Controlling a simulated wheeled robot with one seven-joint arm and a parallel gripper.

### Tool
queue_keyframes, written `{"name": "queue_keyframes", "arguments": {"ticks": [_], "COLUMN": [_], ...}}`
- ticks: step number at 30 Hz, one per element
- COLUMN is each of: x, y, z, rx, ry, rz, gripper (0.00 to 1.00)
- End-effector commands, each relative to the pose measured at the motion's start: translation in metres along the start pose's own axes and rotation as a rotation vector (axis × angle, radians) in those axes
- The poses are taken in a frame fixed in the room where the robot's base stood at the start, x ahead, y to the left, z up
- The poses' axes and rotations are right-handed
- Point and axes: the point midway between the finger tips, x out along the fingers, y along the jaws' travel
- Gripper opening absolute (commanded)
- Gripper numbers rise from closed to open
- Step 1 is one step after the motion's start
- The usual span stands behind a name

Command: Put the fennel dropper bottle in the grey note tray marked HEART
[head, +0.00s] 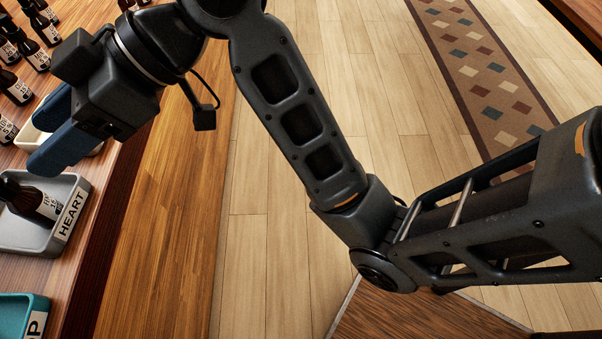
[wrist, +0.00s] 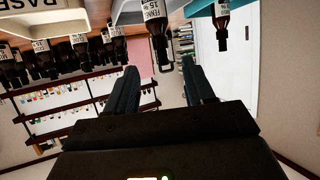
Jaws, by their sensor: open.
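The grey tray marked HEART (head: 60,235) is at the left in the head view. In the upside-down wrist view, my gripper's fingers (wrist: 160,85) are apart and empty. The grey tray (wrist: 128,12) shows at the top, with a bottle (wrist: 158,42) at it.
A cream tray (head: 27,137) is behind the HEART tray, partly hidden by my gripper; the wrist view shows BASE on it (wrist: 45,30). A teal tray (head: 30,300) is in front, its marking cut off. Several labelled dropper bottles (head: 15,88) stand at the far left. The wooden counter edge (head: 165,200) is clear.

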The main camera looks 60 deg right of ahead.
Motion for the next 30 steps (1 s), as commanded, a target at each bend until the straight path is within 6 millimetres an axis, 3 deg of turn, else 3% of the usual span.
{"name": "queue_keyframes", "arguments": {"ticks": [5,14,21,30], "x": [0.004,-0.014,-0.058,-0.133], "y": [0.000,-0.011,-0.041,-0.102], "z": [0.035,0.140,0.211,0.259], "rx": [0.109,0.370,0.468,0.459], "ry": [0.010,0.036,0.043,0.054], "rz": [0.081,0.386,0.627,0.857], "gripper": [0.53,0.53,0.53,0.53]}}
